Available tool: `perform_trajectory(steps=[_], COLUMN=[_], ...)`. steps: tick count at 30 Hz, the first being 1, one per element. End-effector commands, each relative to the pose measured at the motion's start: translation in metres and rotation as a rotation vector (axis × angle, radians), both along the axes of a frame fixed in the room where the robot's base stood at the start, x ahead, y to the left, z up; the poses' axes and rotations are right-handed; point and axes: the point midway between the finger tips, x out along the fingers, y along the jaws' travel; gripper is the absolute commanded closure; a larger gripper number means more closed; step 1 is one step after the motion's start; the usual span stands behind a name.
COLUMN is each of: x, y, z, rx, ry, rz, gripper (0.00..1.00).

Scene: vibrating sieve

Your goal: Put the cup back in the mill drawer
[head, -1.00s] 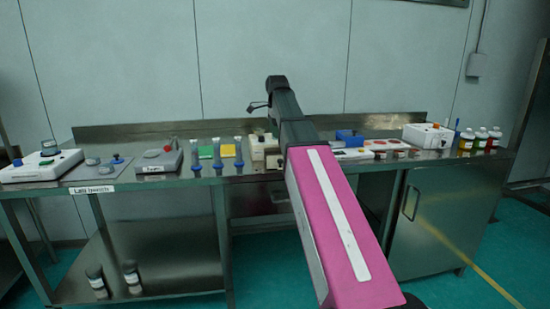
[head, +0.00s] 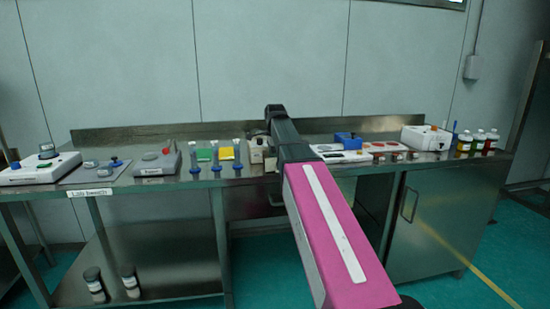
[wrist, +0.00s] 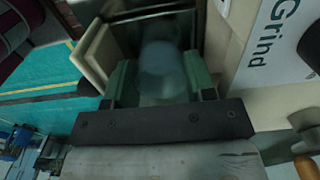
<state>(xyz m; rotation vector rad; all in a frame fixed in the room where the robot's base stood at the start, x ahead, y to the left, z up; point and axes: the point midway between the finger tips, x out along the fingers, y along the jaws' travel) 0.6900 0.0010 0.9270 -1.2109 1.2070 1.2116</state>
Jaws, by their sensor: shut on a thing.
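In the wrist view my gripper (wrist: 160,82) has its two green fingers closed on the sides of a translucent, bluish-grey cup (wrist: 162,68). The cup is blurred. It is at a dark opening of the cream mill (wrist: 228,45), which carries a "Grind" label at the right. A cream panel (wrist: 94,58), perhaps the drawer front, stands left of the fingers. I cannot tell whether the cup rests on the drawer floor. In the head view the mill (head: 256,148) is partly covered by my arm, which hides the gripper and cup.
The steel bench (head: 115,188) carries a grey device (head: 158,166), blue-based tubes (head: 215,160) left of the mill, and a blue box (head: 347,141), white box (head: 426,137) and bottles (head: 480,141) at the right. A cabinet (head: 445,215) stands below right.

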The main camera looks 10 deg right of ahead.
Motion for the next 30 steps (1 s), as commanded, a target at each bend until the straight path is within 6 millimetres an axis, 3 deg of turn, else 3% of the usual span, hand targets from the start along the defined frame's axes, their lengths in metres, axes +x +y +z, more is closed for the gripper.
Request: perform_trajectory(steps=[4,5,6,17,23,30], x=[0.000,0.000,0.000,0.000,0.001,0.001], y=[0.000,0.000,0.000,0.000,0.000,0.000], z=[-0.003,-0.002,-0.002,0.003,0.029,0.075], rx=[0.000,0.000,0.000,0.000,0.000,0.000], ry=[0.001,0.000,0.000,-0.001,-0.002,-0.002], rz=[0.000,0.000,0.000,0.000,0.000,0.000], gripper=[0.73,0.43,0.39,0.39,0.39,0.39])
